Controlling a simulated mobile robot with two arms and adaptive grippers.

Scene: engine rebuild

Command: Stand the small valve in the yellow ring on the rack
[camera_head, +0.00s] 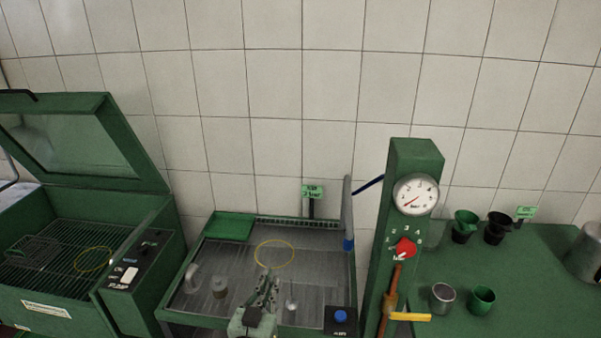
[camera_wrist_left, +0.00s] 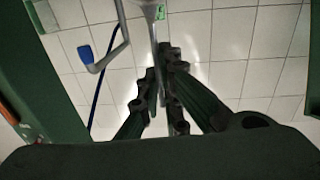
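The small valve (camera_wrist_left: 153,45) is a thin grey stem with a flared head, seen between the close-set fingers of my left gripper (camera_wrist_left: 163,95) in the left wrist view. In the head view my left gripper (camera_head: 272,280) is over the grey wash tray, and a small pale round shape that looks like the valve's head (camera_head: 291,304) shows beside and below the fingertips. One yellow ring (camera_head: 94,246) lies on the wire rack (camera_head: 62,283) in the open green cabinet at left. My right gripper is not in view.
A second yellow ring (camera_head: 274,267) marks the wash tray (camera_head: 325,265). A wire basket (camera_head: 33,250) is on the rack. The cabinet's raised lid (camera_head: 120,115) and the gauge column (camera_head: 405,160) stand tall.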

